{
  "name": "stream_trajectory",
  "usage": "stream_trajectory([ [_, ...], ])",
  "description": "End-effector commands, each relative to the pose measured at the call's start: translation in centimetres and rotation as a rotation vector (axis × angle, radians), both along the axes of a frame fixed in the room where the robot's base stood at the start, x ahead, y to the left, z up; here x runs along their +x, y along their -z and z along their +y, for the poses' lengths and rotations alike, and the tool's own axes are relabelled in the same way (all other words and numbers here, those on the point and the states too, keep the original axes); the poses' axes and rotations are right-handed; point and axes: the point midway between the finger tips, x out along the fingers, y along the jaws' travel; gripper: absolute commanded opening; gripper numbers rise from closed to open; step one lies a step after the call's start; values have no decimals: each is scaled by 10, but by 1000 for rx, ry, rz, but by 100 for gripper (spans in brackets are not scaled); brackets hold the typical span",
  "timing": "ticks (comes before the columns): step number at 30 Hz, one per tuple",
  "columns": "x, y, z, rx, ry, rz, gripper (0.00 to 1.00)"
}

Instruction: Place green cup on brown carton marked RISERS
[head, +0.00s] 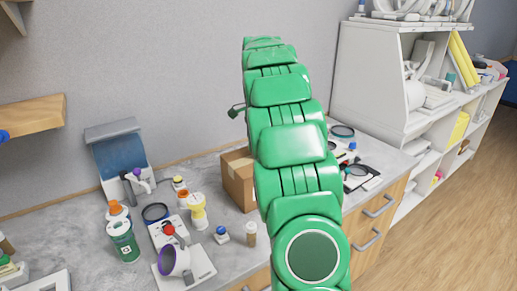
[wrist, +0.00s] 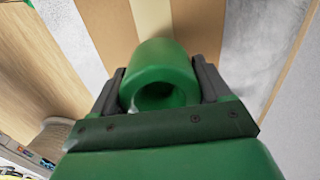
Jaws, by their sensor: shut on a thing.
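My gripper (wrist: 162,78) is shut on the green cup (wrist: 166,53), with one dark finger on each side of it in the wrist view. The cup's round hollow end faces the wrist camera. Behind the cup is the brown carton (wrist: 107,28), with a pale tape strip down its middle. I cannot tell whether the cup touches the carton. In the head view the carton (head: 236,183) stands on the grey counter, partly hidden by my green arm. No RISERS marking is readable. The cup and gripper fingers are hidden there.
Black-rimmed lenses (head: 356,170) lie to the right. A white shelf unit (head: 375,75) stands beyond.

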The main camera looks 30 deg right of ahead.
Motion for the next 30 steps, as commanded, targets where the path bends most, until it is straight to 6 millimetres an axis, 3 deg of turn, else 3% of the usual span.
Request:
stream_trajectory([
  [8,-1,29,0,2,2,3,39],
  [20,0,32,0,1,1,0,39],
  [21,0,32,0,1,1,0,80],
  [25,0,32,0,0,1,0,100],
  [30,0,32,0,1,1,0,100],
])
